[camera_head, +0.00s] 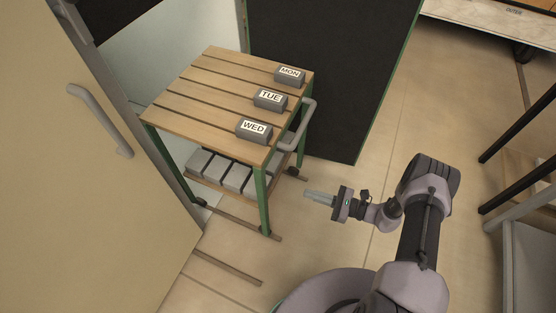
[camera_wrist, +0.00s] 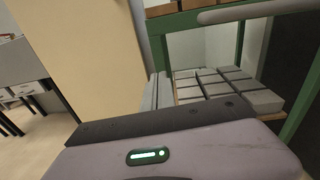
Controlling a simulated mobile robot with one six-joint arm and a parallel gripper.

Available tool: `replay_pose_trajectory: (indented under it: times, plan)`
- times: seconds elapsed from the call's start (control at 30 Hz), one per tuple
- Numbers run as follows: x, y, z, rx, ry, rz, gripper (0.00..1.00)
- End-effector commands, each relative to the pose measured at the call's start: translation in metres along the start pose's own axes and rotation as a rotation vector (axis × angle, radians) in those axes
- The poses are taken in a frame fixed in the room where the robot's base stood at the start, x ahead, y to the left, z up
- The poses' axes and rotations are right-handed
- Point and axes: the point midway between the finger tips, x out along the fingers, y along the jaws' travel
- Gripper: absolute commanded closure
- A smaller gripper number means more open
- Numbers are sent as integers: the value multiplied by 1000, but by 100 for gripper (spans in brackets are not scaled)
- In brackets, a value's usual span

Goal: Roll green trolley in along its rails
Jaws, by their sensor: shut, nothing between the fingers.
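The green trolley has a slatted wooden top (camera_head: 207,89) and green legs (camera_head: 262,205), and stands partly inside a doorway-like opening. Three grey blocks labelled MON (camera_head: 289,76), TUE (camera_head: 270,99) and WED (camera_head: 253,131) sit on its top. A grey handle (camera_head: 303,125) is on its right side. Rails (camera_head: 229,268) run along the floor at its feet. My gripper (camera_head: 308,195) is shut and empty, right of the trolley and apart from it, below handle height.
Grey bricks (camera_head: 233,177) lie on the trolley's lower shelf, also seen in the wrist view (camera_wrist: 215,82). A beige door (camera_head: 60,170) with a grey handle stands at left, a dark green-edged panel (camera_head: 335,80) behind. Floor (camera_head: 400,130) right of the trolley is clear; dark-legged furniture (camera_head: 520,150) stands far right.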

Motion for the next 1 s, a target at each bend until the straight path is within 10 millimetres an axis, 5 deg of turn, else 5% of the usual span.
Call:
replay_pose_trajectory:
  times: [0.17,0.7,1.0]
  plan:
    - [4,10,-21,42,-30,-61,100]
    - [112,6,-20,42,-29,-53,100]
    - [139,4,-17,43,-28,-55,100]
